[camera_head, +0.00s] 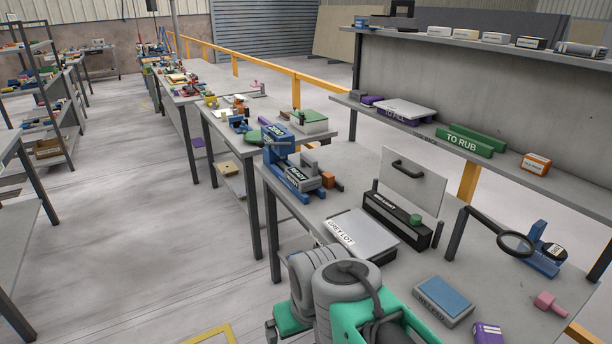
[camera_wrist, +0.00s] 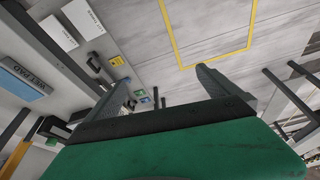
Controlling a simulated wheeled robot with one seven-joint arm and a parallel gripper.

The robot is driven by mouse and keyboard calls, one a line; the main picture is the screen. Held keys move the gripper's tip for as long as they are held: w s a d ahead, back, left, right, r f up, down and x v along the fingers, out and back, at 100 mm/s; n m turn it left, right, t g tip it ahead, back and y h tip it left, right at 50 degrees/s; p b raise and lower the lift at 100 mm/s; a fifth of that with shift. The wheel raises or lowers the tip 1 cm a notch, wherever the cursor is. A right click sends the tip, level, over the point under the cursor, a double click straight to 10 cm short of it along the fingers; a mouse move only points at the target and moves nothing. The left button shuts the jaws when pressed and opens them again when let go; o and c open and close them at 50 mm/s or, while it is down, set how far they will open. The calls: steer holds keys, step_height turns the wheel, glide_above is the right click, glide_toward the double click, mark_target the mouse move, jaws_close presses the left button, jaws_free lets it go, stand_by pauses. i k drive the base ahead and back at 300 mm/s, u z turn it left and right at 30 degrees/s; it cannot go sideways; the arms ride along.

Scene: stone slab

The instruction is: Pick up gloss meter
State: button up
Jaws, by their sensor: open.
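No label reading gloss meter is legible, so I cannot tell for sure which item it is. A blue device with a grey labelled block (camera_head: 303,178) stands at the bench's far left end. A long black case (camera_head: 397,220) with a green knob and an upright white panel is at the bench's middle. A blue stand with a round dial (camera_head: 548,255) is at the right. My gripper (camera_wrist: 165,88) is open and empty in the wrist view, above the floor beside the bench.
A flat tray marked GREY LOT (camera_head: 362,236), a blue WET PAD block (camera_head: 443,300), a purple box (camera_head: 487,333) and a magnifier (camera_head: 515,243) occupy the bench. A shelf (camera_head: 480,152) with boxes overhangs behind. A yellow floor line (camera_wrist: 205,62) marks free floor.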

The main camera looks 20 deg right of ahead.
mark_target(305, 178)
steer(key=u, duration=0.3)
steer(key=i, duration=2.3)
steer(key=z, duration=0.65)
